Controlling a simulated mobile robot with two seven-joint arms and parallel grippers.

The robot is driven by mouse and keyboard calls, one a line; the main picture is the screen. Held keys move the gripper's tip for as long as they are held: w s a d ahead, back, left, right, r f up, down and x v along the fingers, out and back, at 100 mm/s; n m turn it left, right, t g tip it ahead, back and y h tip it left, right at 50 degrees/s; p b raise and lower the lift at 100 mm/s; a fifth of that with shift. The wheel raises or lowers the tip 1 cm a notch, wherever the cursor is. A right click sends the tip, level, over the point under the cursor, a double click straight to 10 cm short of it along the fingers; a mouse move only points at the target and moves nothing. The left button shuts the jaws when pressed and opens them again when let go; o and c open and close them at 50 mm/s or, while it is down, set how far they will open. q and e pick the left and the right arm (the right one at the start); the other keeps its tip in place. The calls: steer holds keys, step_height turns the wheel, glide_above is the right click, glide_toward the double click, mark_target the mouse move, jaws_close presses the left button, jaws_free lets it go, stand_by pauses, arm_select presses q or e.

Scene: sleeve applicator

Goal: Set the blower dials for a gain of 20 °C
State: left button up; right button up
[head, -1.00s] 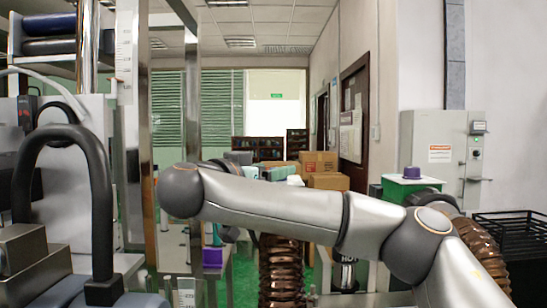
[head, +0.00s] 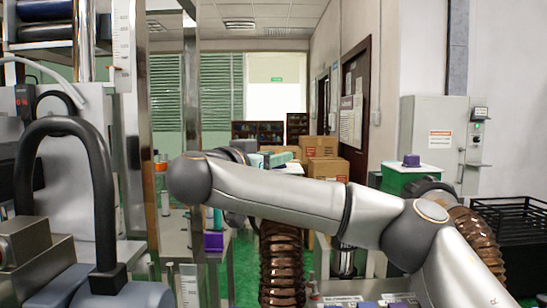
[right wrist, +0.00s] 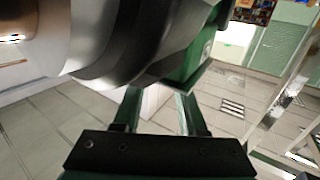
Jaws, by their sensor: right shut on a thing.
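A low panel (head: 368,299) with small printed labels shows at the bottom edge of the head view, partly cut off. I cannot make out dials or readings on it. My right arm crosses the head view, and its gripper is hidden or not clear there. In the right wrist view my right gripper (right wrist: 158,105) has its two fingers up against a dark green part (right wrist: 187,84), below a large silver and dark rounded body (right wrist: 110,40). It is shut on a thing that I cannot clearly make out. My left gripper is not in view.
Brown ribbed hoses (head: 281,262) stand near the panel. A green box (head: 410,174) with a purple cap is behind my arm. A black basket (head: 513,226) is at the right. A machine with a black loop handle (head: 100,190) fills the left. Cardboard boxes (head: 325,165) stand far back.

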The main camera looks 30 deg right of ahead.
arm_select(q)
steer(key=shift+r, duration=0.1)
arm_select(e)
jaws_close()
